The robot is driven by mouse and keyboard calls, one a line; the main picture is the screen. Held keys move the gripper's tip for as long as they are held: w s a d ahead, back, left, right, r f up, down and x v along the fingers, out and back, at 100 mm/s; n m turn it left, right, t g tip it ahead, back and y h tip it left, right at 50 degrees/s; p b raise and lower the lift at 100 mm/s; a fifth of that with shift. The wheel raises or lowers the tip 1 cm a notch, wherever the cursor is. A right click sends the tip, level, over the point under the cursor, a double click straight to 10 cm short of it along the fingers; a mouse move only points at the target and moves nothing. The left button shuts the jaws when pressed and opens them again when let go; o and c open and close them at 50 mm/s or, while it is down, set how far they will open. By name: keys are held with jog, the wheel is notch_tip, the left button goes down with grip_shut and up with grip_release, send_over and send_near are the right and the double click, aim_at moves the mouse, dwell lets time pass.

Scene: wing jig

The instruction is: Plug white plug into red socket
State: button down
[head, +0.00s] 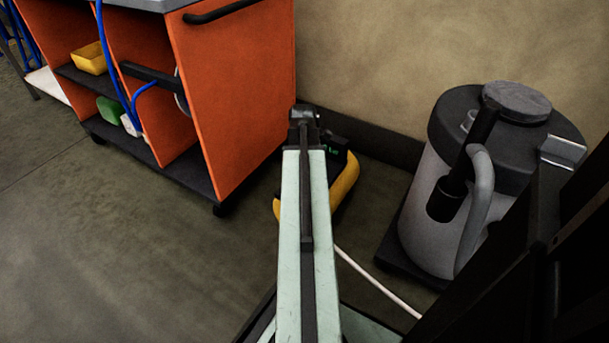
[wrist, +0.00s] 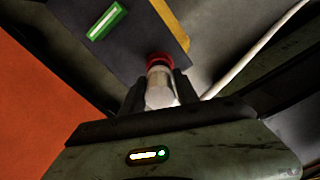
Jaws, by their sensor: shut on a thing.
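In the wrist view my gripper (wrist: 160,86) is shut on the white plug (wrist: 158,92), with a dark finger on each side of it. The red socket (wrist: 158,60) shows as a red ring on a dark panel, right at the plug's far end. The plug is lined up with the socket and appears to meet it; I cannot tell how deep it sits. In the head view my arm hides the gripper, plug and socket.
The dark unit (head: 338,150) with a yellow frame (head: 345,180) stands on the floor by the wall. An orange cart (head: 240,95) is at the left, a grey canister vacuum (head: 440,220) at the right. A white cable (head: 375,282) crosses the floor.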

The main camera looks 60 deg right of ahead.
jog(key=shift+f+b, duration=1.1)
jog(key=shift+f, duration=0.05)
dwell(0.3)
jog(key=c, duration=0.8)
grip_release()
jog(key=shift+c, duration=0.2)
jog(key=shift+r, duration=0.15)
notch_tip(320, 180, up, 8)
jog(key=p, duration=0.8)
jog(key=shift+f, duration=0.2)
